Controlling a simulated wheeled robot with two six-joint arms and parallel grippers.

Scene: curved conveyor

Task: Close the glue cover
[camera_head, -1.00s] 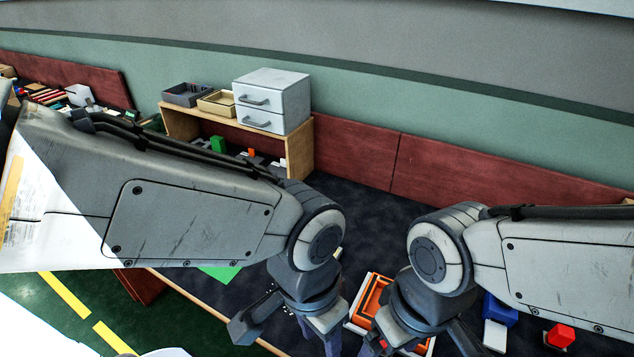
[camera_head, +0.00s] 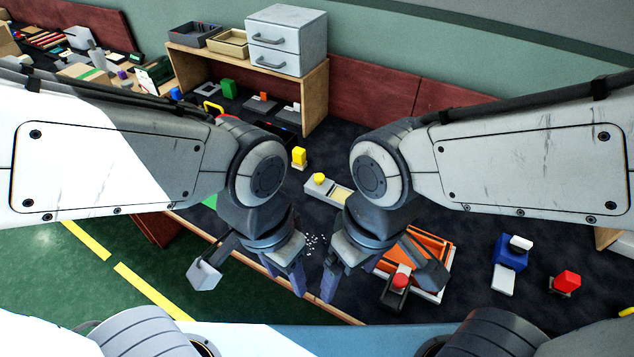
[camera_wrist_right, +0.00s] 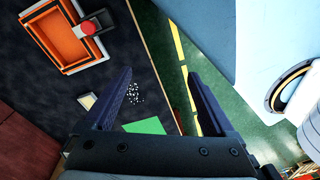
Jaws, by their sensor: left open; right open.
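I cannot tell for sure which object is the glue cover. A blue block with white parts (camera_head: 509,252) stands at the right in the head view. A yellow-topped grey block with a tan recess (camera_head: 337,192) lies beyond my grippers. A small yellow piece (camera_head: 299,157) stands behind it. My left gripper (camera_head: 288,276) is open, pointing down near the table's front edge. My right gripper (camera_head: 336,278) is close beside it; in the wrist view its two fingers (camera_wrist_right: 160,98) are spread with nothing between them.
An orange tray (camera_head: 436,240) and a grey base with a red button (camera_head: 398,282) lie right of my right gripper. A red block (camera_head: 566,281) stands farther right. White specks (camera_head: 314,240) lie on the dark table. A wooden shelf with white drawers (camera_head: 285,62) stands behind.

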